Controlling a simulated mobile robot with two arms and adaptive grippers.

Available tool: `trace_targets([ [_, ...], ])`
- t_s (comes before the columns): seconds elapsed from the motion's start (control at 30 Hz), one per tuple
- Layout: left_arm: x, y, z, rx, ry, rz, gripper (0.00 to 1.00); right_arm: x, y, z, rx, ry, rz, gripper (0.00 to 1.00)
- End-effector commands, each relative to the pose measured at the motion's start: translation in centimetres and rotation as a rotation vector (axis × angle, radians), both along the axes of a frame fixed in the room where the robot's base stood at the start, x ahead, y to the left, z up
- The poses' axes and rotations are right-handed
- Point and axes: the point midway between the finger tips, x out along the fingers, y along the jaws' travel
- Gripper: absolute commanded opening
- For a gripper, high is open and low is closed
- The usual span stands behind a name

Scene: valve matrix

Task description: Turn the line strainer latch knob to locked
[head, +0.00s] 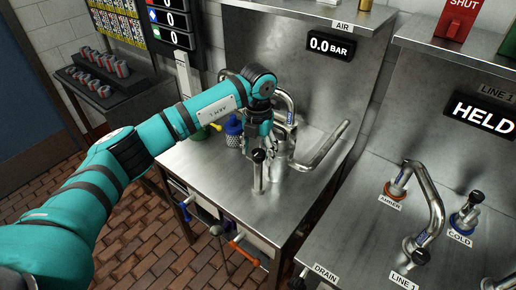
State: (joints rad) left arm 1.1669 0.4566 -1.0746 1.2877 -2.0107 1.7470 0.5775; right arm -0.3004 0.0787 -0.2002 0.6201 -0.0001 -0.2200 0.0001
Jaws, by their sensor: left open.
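My left arm reaches in from the left, and its grey gripper (265,141) points down over the steel bench. By its look it is open. A steel post with a black knob on top (258,156) stands directly below the fingertips; I cannot tell whether they touch. No label shows that this knob is the line strainer latch, and its locked or unlocked position cannot be read. Curved steel pipes (325,147) stand right behind the gripper, partly hidden by it. A blue mesh-like part (234,130) stands left of the gripper. My right gripper is not in view.
A display (330,46) on the back panel reads 0.0 BAR. The right bench carries a tall curved pipe (434,205) and valves, with a HELD sign (484,115). Coloured handles (244,248) stick out below the left bench's front edge. A side table (112,101) holds several cans.

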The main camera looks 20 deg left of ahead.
Motion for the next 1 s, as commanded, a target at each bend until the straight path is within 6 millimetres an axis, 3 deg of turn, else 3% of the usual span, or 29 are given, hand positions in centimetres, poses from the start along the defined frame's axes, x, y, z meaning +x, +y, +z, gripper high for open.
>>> trace_targets([
  [0.23, 0.0, -0.02, -0.08, 0.0, 0.0, -0.001, 0.58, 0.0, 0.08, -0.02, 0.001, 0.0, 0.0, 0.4],
  [0.63, 0.0, -0.01, -0.04, 0.0, 0.0, 0.0, 0.06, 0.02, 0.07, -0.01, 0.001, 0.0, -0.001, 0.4],
  [1.0, 0.0, 0.03, -0.25, 0.0, 0.0, -0.064, 0.05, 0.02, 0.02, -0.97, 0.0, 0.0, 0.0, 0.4],
])
